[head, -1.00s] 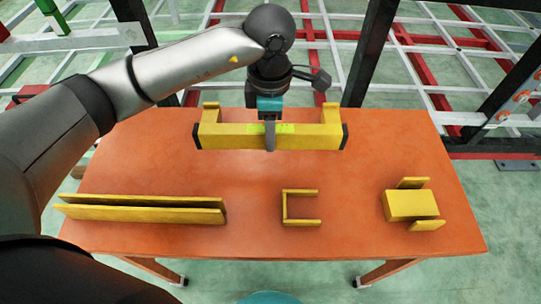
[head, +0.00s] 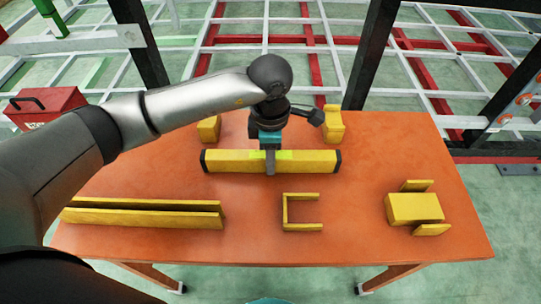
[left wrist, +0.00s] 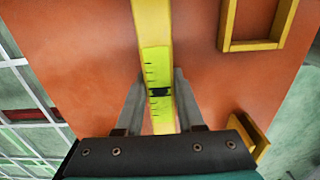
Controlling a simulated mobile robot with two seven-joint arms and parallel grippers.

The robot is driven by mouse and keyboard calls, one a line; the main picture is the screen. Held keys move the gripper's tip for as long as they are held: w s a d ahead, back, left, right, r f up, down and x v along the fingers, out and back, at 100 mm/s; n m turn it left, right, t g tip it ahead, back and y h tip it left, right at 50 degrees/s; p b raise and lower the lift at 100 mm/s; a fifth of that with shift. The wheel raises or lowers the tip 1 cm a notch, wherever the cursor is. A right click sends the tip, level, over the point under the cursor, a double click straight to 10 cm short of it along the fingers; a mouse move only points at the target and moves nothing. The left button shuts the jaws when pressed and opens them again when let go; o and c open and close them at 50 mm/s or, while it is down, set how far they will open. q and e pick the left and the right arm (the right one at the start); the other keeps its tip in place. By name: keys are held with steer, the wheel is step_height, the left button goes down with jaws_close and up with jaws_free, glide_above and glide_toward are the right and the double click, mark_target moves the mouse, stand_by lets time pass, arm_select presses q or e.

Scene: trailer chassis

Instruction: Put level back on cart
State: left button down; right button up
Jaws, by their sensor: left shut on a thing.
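The level (head: 226,161) is a yellow bar with black end caps and a lime-green vial window. My left gripper (head: 270,165) is shut around its middle, pointing down over the orange cart (head: 160,165). In the left wrist view the level (left wrist: 152,22) runs between the two fingers (left wrist: 160,105), beside the vial. The level lies parallel to the cart's long side, in front of two yellow holders, left (head: 208,129) and right (head: 333,123). I cannot tell whether it touches the cart top. My right gripper is out of view.
A long yellow channel (head: 145,218), a U-shaped yellow bracket (head: 289,224) and a yellow block holder (head: 414,208) stand along the cart's front. A red toolbox (head: 45,108) is at the left. The chassis frame (head: 425,88) is behind. Bare cart top lies right of the level.

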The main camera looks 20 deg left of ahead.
arm_select(q)
steer(key=c, duration=0.5)
jaws_free()
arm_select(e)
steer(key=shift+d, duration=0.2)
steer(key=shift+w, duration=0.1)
arm_select(q)
steer(key=shift+r+p, duration=0.3)
step_height(320, 180, up, 7)
steer(key=shift+r+p, duration=0.1)
steer(key=shift+p, duration=0.55)
step_height(320, 180, up, 4)
steer(key=shift+r+p, duration=0.25)
steer(key=shift+p, duration=0.1)
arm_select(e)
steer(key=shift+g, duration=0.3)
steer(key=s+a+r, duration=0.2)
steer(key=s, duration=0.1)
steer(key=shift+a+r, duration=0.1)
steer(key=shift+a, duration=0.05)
